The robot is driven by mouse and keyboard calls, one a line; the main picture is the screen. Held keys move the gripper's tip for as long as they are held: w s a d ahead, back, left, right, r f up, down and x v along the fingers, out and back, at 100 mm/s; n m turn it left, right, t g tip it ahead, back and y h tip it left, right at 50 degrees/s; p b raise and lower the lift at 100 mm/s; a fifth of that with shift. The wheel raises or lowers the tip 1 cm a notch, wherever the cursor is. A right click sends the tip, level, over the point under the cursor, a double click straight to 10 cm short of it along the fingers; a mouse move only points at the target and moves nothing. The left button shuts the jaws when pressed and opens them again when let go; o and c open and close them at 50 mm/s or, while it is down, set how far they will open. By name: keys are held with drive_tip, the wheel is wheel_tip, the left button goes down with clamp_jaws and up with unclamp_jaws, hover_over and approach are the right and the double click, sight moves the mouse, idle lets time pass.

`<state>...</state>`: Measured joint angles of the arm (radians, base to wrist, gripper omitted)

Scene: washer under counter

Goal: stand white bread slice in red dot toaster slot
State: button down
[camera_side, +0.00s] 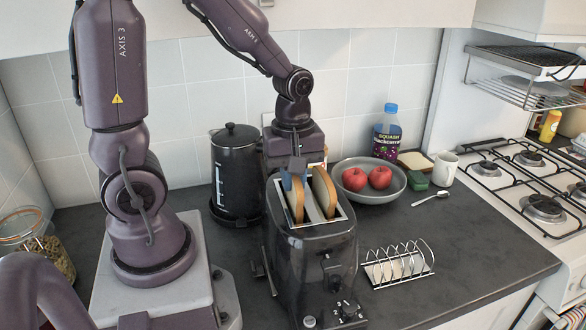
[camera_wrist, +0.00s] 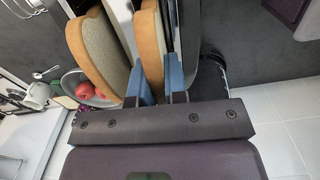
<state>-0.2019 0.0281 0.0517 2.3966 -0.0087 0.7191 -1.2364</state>
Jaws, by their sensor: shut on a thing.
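The dark, glossy toaster (camera_side: 308,262) stands on the counter with two slots side by side. My gripper (camera_side: 291,184) is over its left slot in the side view. Its blue fingers (camera_wrist: 160,88) are shut on a bread slice (camera_wrist: 151,45) with a tan crust, one finger on each face. In the side view this held slice (camera_side: 295,204) is upright, its lower part hidden in the left slot. Another bread slice (camera_side: 324,193) stands in the right slot, and it also shows in the wrist view (camera_wrist: 98,52). I cannot make out a red dot.
A wire rack (camera_side: 397,262) stands right of the toaster. Behind are a bowl (camera_side: 352,196) with red apples, a squash bottle (camera_side: 387,135), a bread slice (camera_side: 415,160) and a white mug (camera_side: 445,169). A black kettle (camera_side: 236,175) is at the left, close to the toaster.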

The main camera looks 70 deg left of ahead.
drive_tip(key=shift+f, duration=0.2)
drive_tip(key=c, duration=1.1)
unclamp_jaws()
drive_tip(key=shift+r, duration=3.5)
